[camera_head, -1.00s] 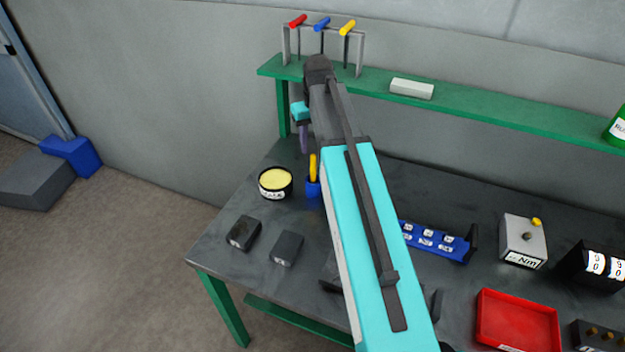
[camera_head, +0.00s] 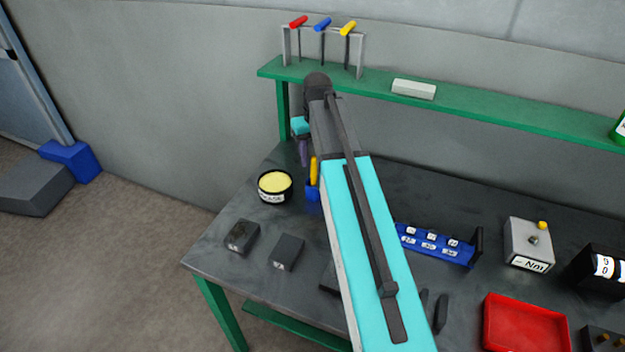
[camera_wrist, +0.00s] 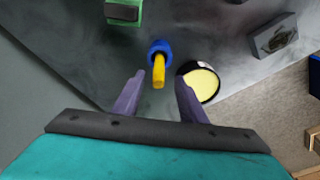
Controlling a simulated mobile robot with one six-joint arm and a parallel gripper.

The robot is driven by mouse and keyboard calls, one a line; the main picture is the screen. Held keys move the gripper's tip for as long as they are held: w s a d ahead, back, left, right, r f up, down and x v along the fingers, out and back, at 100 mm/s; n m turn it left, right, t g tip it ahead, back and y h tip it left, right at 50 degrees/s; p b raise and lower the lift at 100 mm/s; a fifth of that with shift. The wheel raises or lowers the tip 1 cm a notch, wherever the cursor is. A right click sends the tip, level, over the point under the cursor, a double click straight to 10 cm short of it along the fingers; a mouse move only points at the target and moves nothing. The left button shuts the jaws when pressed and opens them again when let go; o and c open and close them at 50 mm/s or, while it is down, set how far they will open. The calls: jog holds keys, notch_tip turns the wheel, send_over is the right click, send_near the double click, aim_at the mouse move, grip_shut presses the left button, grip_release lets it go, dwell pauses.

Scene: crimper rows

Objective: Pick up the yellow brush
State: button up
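The yellow brush (camera_head: 314,171) stands upright in a small blue cup (camera_head: 312,189) on the dark table, beside the grease tub. In the wrist view the brush (camera_wrist: 159,72) rises from the blue cup (camera_wrist: 159,46), with its handle toward me and lying between the lines of my two fingers. My gripper (camera_wrist: 157,88) is open and empty, its purple fingers spread either side of the brush's near end. In the head view my gripper (camera_head: 303,153) hangs just above and left of the brush, partly hidden behind my arm. I cannot tell the exact gap to the brush.
The black tub of yellow grease (camera_head: 275,187) stands close left of the cup; it also shows near the right finger (camera_wrist: 202,84). Dark blocks (camera_head: 287,252) lie in front. The green shelf (camera_head: 480,111) with the tool rack (camera_head: 364,52) runs behind. A blue rack (camera_head: 435,244) stands right.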

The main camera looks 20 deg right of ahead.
aim_at(313, 167)
jog(key=shift+w+d+f+b, duration=0.1)
jog(key=shift+w+f+b, duration=0.05)
jog(key=shift+f+b, duration=0.95)
jog(key=shift+w+d+f+b, duration=0.1)
jog(key=shift+f+b, duration=0.6)
jog(key=shift+f, duration=0.8)
grip_shut()
